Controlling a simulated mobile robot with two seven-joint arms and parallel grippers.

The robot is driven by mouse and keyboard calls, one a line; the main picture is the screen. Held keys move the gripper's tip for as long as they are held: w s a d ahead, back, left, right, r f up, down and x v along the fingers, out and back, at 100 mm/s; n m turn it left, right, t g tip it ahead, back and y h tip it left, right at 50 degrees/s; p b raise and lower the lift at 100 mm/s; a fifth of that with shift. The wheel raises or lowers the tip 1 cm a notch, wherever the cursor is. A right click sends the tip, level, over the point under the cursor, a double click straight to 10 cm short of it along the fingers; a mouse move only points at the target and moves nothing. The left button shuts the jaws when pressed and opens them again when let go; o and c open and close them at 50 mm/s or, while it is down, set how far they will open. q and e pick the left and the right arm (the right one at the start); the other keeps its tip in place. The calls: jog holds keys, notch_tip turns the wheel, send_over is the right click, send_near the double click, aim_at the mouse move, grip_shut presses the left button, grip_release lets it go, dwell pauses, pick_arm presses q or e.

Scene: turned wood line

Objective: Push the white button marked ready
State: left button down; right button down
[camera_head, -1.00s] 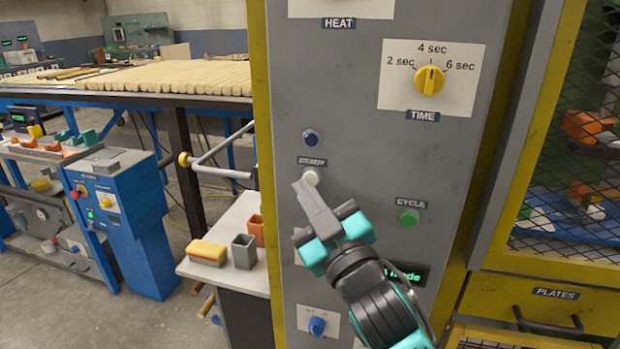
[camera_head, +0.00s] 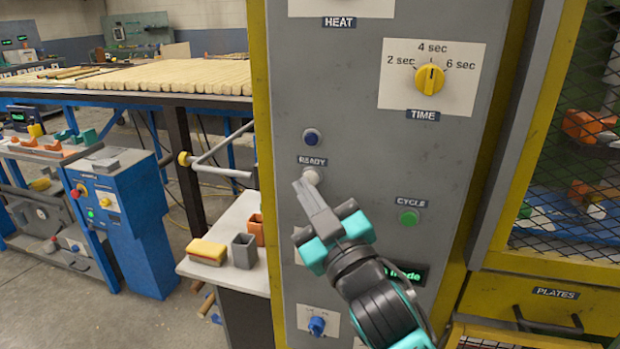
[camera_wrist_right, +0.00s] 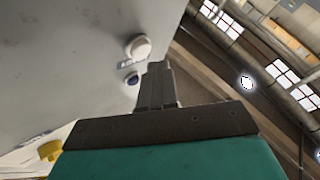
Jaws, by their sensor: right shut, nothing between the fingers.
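The white button (camera_head: 311,176) sits on the grey panel (camera_head: 350,110) just below the READY label (camera_head: 312,161). It also shows in the right wrist view (camera_wrist_right: 139,47) as a round white cap standing out from the panel. My right gripper (camera_head: 303,187) is shut and empty. Its fingertips are just below and left of the white button in the head view, partly overlapping its lower edge. In the right wrist view the fingertips (camera_wrist_right: 158,66) lie close to the button's edge; I cannot tell whether they touch it. My left gripper is not in view.
A dark blue button (camera_head: 312,138) sits above the READY label. A green CYCLE button (camera_head: 408,217) is to the right, and a yellow TIME knob (camera_head: 429,80) is higher up. A small shelf (camera_head: 232,222) with a sponge and cups stands left of the panel.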

jog(key=shift+w, duration=0.15)
dwell(0.5)
jog(key=shift+w+d, duration=0.15)
jog(key=shift+w, duration=0.1)
jog(key=shift+w+d+p, duration=0.1)
jog(key=shift+w+p, duration=0.2)
jog(key=shift+w, duration=0.05)
dwell(0.7)
jog(key=shift+s, duration=0.1)
jog(key=shift+s+a, duration=0.25)
jog(key=shift+s, duration=0.4)
